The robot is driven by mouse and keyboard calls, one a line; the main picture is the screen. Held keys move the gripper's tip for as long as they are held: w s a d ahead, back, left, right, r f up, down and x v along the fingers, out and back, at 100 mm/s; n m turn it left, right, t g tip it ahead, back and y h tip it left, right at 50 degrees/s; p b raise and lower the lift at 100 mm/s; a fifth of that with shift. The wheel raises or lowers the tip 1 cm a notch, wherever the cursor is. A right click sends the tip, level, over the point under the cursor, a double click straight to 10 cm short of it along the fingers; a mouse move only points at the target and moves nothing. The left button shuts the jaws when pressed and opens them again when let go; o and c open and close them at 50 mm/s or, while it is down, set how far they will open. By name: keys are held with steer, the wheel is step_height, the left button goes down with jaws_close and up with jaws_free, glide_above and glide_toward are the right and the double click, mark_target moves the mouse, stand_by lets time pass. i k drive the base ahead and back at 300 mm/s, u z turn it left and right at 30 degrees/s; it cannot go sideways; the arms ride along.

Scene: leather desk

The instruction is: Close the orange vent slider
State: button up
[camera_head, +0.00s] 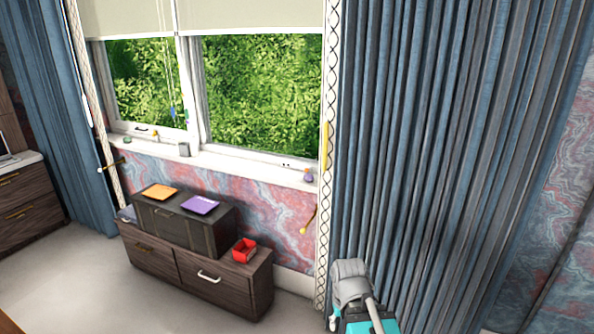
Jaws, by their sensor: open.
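A flat orange panel (161,192) lies on the left part of the top of a dark chest (215,231). It is the only clearly orange thing in view and may be the vent slider. It is too small to tell whether it is open or shut, and no slot or knob can be made out. My grey and teal arm (352,290) shows at the bottom, right of the chest and well apart from the orange panel. The fingers of my gripper cannot be made out.
A purple panel (200,205) lies right of the orange one. The chest stands on a wooden drawer unit (244,287), with a small red open box (243,251) on its right end. A window sill (220,163) with small objects runs behind. Blue curtains (440,140) hang at right.

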mark_target(306, 169)
steer(key=u, duration=0.1)
steer(key=i, duration=1)
steer(key=z, duration=0.1)
